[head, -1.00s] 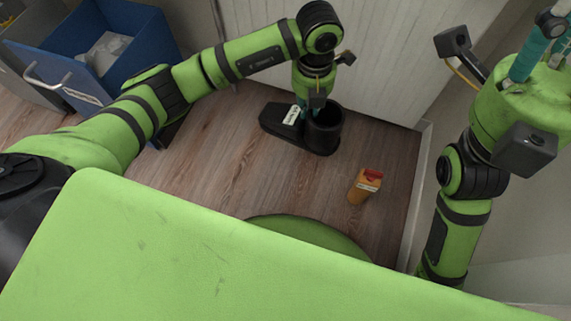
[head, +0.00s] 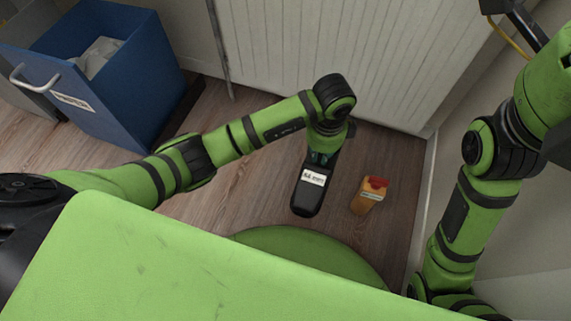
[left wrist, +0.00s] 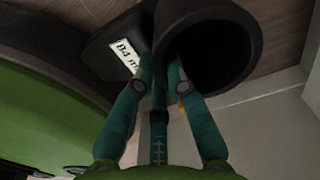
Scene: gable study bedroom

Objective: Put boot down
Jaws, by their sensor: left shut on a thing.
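The black boot (head: 305,197) has a white label on its foot. It is upright, with its toe toward my body in the head view. My left gripper (head: 322,157) is at the top of the boot, below my wrist, which partly hides the shaft. In the left wrist view the gripper (left wrist: 163,72) is shut on the wall of the boot's shaft (left wrist: 250,45), with one finger in the dark opening and the other outside. Whether the sole touches the floor I cannot tell. My right arm is at the right; its gripper is out of view.
An orange carton with a red top (head: 369,196) stands on the wooden floor just right of the boot. A blue open bin (head: 130,85) with a label and handle is at the upper left. A white panelled wall (head: 390,60) closes the back. Floor left of the boot is clear.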

